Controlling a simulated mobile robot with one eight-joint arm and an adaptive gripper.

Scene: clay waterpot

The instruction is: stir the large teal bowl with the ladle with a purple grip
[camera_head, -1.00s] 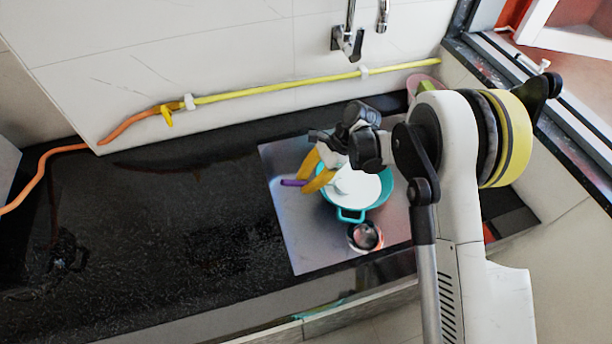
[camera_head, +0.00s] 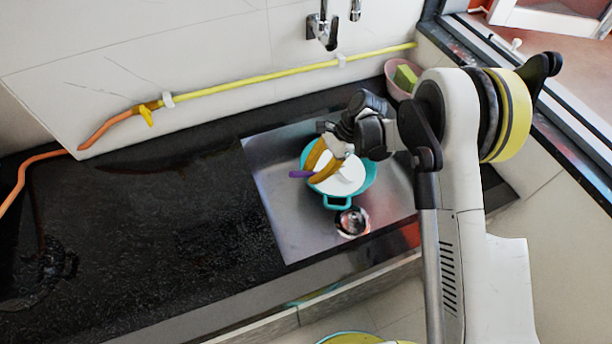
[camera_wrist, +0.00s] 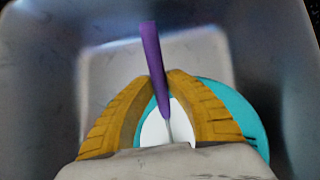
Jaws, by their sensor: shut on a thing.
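The large teal bowl (camera_head: 337,203) with white inside sits in the metal sink, its handle toward the front. It also shows in the wrist view (camera_wrist: 245,115), partly behind my fingers. The ladle with a purple grip (camera_head: 300,174) crosses the bowl's left rim. In the wrist view its purple grip (camera_wrist: 151,55) points up and away, and its pale shaft runs down over the white inside. My gripper (camera_wrist: 163,76) has its yellow fingers shut on the grip's lower part. In the head view my gripper (camera_head: 316,168) is over the bowl's left side. The ladle's head is hidden.
The metal sink (camera_head: 270,195) has a drain (camera_head: 352,222) in front of the bowl. A pink bowl (camera_head: 394,88) with a green block (camera_head: 406,77) stands at the back right. A yellow hose (camera_head: 260,79) runs along the wall below the faucet (camera_head: 322,30).

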